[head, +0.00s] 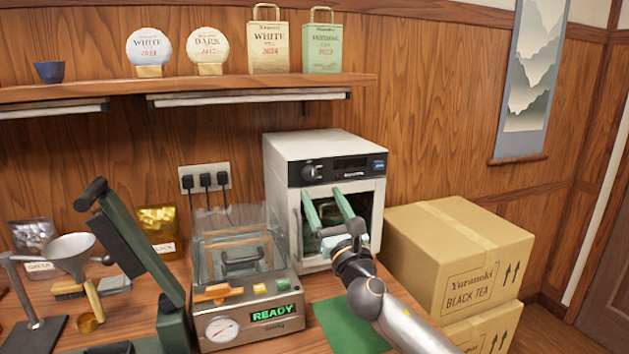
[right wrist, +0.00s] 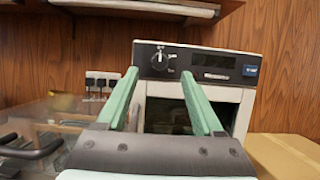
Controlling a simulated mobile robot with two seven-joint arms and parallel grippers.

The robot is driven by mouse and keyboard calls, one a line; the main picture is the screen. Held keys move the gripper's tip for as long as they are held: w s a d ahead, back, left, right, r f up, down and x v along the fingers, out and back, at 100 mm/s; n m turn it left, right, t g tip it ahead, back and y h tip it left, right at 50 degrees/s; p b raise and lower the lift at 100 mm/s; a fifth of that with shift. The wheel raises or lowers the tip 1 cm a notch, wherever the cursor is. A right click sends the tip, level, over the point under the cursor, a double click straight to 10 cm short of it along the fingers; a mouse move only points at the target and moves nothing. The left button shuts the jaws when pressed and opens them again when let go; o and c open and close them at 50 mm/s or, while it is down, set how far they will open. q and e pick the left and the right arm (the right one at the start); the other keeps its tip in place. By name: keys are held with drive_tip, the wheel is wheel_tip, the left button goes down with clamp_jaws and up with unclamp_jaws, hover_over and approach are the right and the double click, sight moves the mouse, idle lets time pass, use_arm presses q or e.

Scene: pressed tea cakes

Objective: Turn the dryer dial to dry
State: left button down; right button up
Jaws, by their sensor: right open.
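The dryer (head: 283,165) is a white box with a dark control strip and a glass door, standing at the back of the bench. Its dial (head: 312,172) is a round dark knob at the left of the strip. The dial also shows in the right wrist view (right wrist: 159,60), above and between my fingers, with small markings around it too small to read. My right gripper (head: 327,200) is open and empty, its two green fingers in front of the dryer door, below the dial. In the right wrist view the fingers (right wrist: 160,90) point up at the dryer. My left gripper is not in view.
A press machine (head: 246,310) showing READY stands left of the dryer. Cardboard boxes (head: 450,250) stand at its right. A green mat (head: 345,325) lies in front. A funnel stand (head: 35,300) is at the far left; a shelf (head: 190,88) runs above.

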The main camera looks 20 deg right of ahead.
sight(312, 176)
drive_tip(key=shift+x, duration=2.85)
drive_tip(key=shift+c, duration=0.2)
clamp_jaws()
